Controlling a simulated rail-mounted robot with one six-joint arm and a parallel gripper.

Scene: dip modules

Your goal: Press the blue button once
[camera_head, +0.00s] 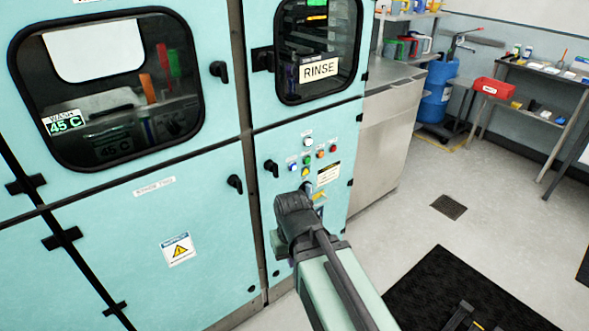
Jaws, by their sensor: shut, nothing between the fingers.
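A small control panel on the teal machine front holds several round buttons. The blue button (292,167) is at the panel's left, pale and small in this view. Green, yellow, orange, red and white buttons sit near it. My gripper (305,187) is in front of the panel, just below and right of the blue button in the picture. It is shut with nothing in it. Its fingers are small and partly hidden by my dark wrist. I cannot tell how far the tip is from the panel.
A black rotary handle (271,168) juts out left of the buttons. A steel cabinet (378,140) stands right of the machine.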

